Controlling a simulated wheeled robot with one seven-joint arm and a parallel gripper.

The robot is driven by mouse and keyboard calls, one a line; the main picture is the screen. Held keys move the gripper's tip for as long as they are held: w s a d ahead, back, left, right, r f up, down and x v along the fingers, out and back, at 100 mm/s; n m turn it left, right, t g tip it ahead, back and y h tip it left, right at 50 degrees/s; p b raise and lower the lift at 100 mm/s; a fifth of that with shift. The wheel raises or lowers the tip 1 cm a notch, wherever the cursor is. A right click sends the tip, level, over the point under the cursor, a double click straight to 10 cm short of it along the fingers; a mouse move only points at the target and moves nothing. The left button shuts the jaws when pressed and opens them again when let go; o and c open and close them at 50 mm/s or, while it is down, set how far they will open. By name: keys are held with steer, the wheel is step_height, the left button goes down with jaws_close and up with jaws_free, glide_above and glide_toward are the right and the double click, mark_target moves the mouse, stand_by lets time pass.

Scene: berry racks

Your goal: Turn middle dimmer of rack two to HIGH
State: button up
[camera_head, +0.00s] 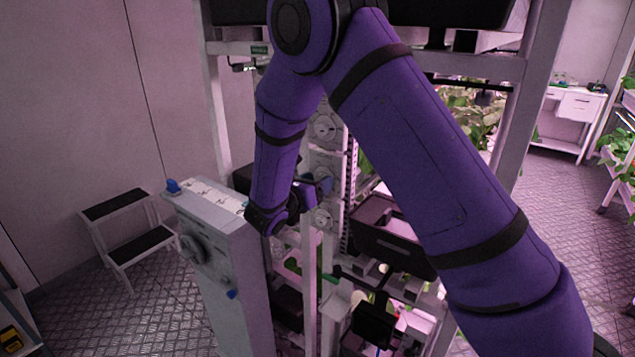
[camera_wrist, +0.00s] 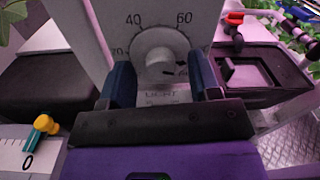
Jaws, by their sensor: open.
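In the wrist view, a white round dimmer knob (camera_wrist: 162,54) sits on a pale plate with a printed scale; 40 and 60 are readable. A dark mark shows at the knob's lower right. My gripper (camera_wrist: 162,82) is open, with one blue finger on each side of the knob; I cannot tell whether they touch it. In the head view, my gripper (camera_head: 318,185) is at the rack's dial column, between an upper dial (camera_head: 323,127) and a lower dial (camera_head: 323,216). My arm hides part of that column.
A grey control box (camera_head: 225,262) with a large knob stands in front at left. A black-topped step stool (camera_head: 125,228) is by the wall. Dark trays flank the plate in the wrist view, including the right tray (camera_wrist: 258,72).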

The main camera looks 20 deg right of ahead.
steer(key=shift+w+d, duration=0.2)
steer(key=shift+d, duration=0.05)
steer(key=c, duration=0.9)
steer(key=shift+m, duration=2.8)
steer(key=o, duration=0.9)
steer(key=shift+s+a, duration=0.1)
steer(key=v, duration=1)
steer(key=shift+s+a, duration=0.2)
steer(key=shift+a, duration=0.05)
